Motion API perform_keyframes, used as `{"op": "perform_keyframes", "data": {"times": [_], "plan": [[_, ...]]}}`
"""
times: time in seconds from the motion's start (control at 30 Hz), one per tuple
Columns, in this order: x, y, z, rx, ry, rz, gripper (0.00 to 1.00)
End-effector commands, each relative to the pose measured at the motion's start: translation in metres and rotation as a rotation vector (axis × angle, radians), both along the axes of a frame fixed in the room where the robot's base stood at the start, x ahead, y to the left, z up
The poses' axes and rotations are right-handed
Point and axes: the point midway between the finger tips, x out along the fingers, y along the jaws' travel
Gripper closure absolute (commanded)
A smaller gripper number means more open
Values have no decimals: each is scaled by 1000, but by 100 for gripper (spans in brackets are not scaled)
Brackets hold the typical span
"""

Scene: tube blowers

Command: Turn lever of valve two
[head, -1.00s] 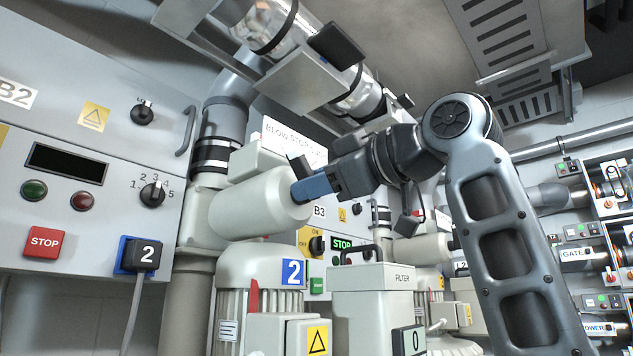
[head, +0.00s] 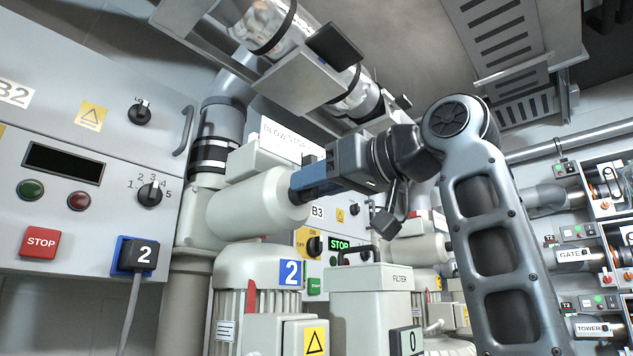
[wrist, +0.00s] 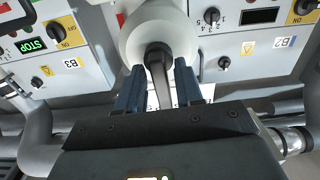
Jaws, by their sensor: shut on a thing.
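The cream valve body (head: 248,208) sits above the motor with the blue "2" plate (head: 290,273) in the head view. It also shows in the wrist view (wrist: 150,28). A dark lever (wrist: 158,75) sticks out from its round end toward my wrist camera. My gripper (head: 303,183), with blue fingers, is at the right end of the valve body. In the wrist view my gripper (wrist: 158,84) has one finger on each side of the lever and is shut on it. In the head view the fingers hide the lever.
A control panel with a STOP button (head: 40,242) and a plug marked 2 (head: 137,255) is at the left. A filter box (head: 372,300) stands below my arm. Clear tubes (head: 265,28) run overhead. The B3 panel (wrist: 62,50) is left in the wrist view.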

Motion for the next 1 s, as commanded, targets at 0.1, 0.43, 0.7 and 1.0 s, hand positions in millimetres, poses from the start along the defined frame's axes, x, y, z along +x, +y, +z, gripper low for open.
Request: {"op": "perform_keyframes", "data": {"times": [0.1, 0.43, 0.7, 1.0], "plan": [[0, 0, -1, 11, 18, 1, 94], [0, 0, -1, 16, 27, 0, 94], [0, 0, -1, 16, 26, 0, 57], [-6, -10, -2, 19, 23, -1, 57]]}}
